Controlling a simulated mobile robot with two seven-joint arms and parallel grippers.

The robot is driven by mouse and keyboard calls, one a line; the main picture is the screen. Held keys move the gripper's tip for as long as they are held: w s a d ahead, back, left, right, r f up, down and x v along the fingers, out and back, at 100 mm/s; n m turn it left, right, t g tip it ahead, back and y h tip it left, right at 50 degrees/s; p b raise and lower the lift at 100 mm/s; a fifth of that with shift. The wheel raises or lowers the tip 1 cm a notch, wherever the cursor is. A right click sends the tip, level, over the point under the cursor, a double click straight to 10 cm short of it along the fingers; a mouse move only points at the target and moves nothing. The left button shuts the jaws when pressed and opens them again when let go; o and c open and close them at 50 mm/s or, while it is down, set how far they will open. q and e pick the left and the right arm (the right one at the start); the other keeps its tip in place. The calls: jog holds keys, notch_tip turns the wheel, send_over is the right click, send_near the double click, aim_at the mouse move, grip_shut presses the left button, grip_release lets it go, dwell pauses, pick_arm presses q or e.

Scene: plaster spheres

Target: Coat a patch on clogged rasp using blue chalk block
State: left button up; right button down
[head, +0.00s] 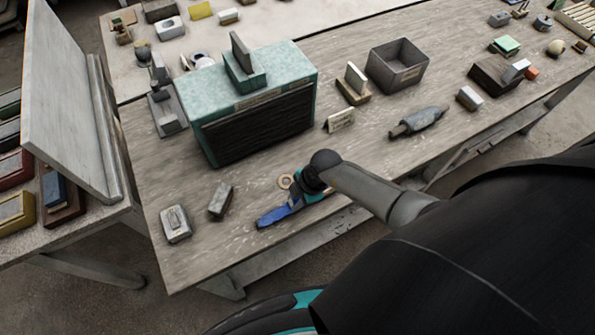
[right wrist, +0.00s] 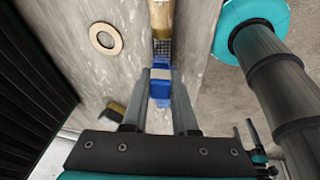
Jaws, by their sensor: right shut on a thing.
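My right gripper (right wrist: 160,82) is shut on the blue chalk block (right wrist: 159,90), which has a pale band around its middle. In the head view the right gripper (head: 294,201) is low over the table's front edge, with a long blue shape (head: 272,216) at its left. The rasp (right wrist: 162,47) shows in the right wrist view just beyond the chalk: a dark gridded metal part and a wooden handle (right wrist: 162,17). The rest of the rasp is hidden by the chalk and fingers. I cannot tell whether chalk and rasp touch. My left gripper is not in view.
A wooden ring (head: 285,181) lies close beside the right gripper. Two small grey blocks (head: 221,201) (head: 176,224) lie to its left. A teal cabinet (head: 254,105) stands behind, with an open grey box (head: 397,65) farther right. The table front (head: 215,262) is bare.

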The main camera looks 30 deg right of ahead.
jog(key=shift+s+a+f, duration=0.1)
jog(key=shift+a, duration=1.35)
jog(key=shift+d, duration=2.1)
jog(key=shift+a, duration=0.15)
jog(key=shift+a+r, duration=0.8)
jog(key=shift+a, duration=0.2)
jog(key=shift+a+f, duration=0.2)
jog(key=shift+a, duration=0.65)
jog(key=shift+a+f, duration=0.2)
jog(key=shift+a, duration=0.6)
